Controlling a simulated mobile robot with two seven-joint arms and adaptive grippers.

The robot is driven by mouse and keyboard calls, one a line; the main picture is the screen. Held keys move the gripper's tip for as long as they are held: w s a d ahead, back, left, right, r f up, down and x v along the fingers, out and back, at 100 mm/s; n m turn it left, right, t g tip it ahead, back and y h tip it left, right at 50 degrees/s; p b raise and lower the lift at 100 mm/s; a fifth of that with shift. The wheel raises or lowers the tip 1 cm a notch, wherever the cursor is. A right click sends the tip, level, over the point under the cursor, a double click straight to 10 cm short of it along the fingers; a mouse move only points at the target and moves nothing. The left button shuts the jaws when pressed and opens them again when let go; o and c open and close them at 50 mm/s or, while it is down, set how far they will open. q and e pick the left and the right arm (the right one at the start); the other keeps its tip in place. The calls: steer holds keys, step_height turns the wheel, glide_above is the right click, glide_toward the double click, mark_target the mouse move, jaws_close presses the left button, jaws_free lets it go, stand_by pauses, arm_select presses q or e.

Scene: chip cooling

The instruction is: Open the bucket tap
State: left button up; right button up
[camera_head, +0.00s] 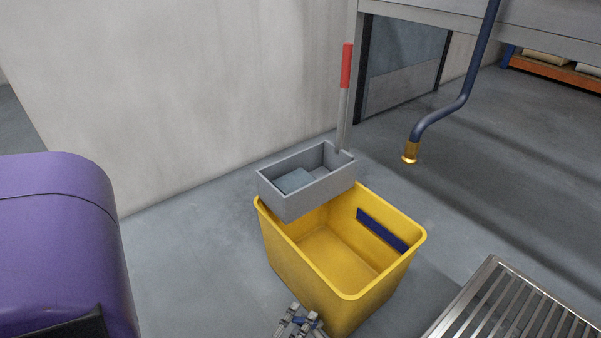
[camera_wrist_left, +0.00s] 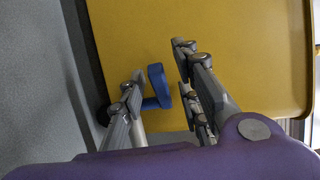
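The yellow bucket (camera_head: 340,285) stands on the floor in the middle of the head view. Its near wall (camera_wrist_left: 255,50) fills much of the left wrist view. The blue tap (camera_wrist_left: 157,86) sticks out from that wall. My left gripper (camera_head: 297,322) is at the bottom edge of the head view, low in front of the bucket. In the left wrist view my left gripper (camera_wrist_left: 155,70) is open, with one finger on each side of the tap. The left finger is close to the tap; I cannot tell whether it touches. My right gripper is not in view.
A grey wringer box (camera_head: 305,180) sits over the bucket's back left rim, with a red-topped handle (camera_head: 346,65) beside it. A dark blue pipe with a brass end (camera_head: 410,152) hangs behind the bucket. A slatted metal rack (camera_head: 520,310) stands at lower right.

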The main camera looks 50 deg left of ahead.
arm_select(q)
jaws_close()
steer(key=shift+d, duration=0.1)
steer(key=shift+s+d+n+g+y, duration=0.2)
steer(key=shift+n+g+y, duration=0.65)
steer(key=shift+y, duration=0.35)
steer(key=shift+s+d+n+g+y, duration=0.2)
steer(key=shift+n+g+y, duration=0.4)
steer(key=shift+n+y, duration=0.5)
steer(key=shift+s+d+n+g+y, duration=0.1)
steer(key=shift+d+n+g+y, duration=0.1)
steer(key=shift+n+g+y, duration=0.85)
steer(key=shift+m+t+y, duration=0.25)
steer(key=shift+m+t, duration=0.05)
jaws_free()
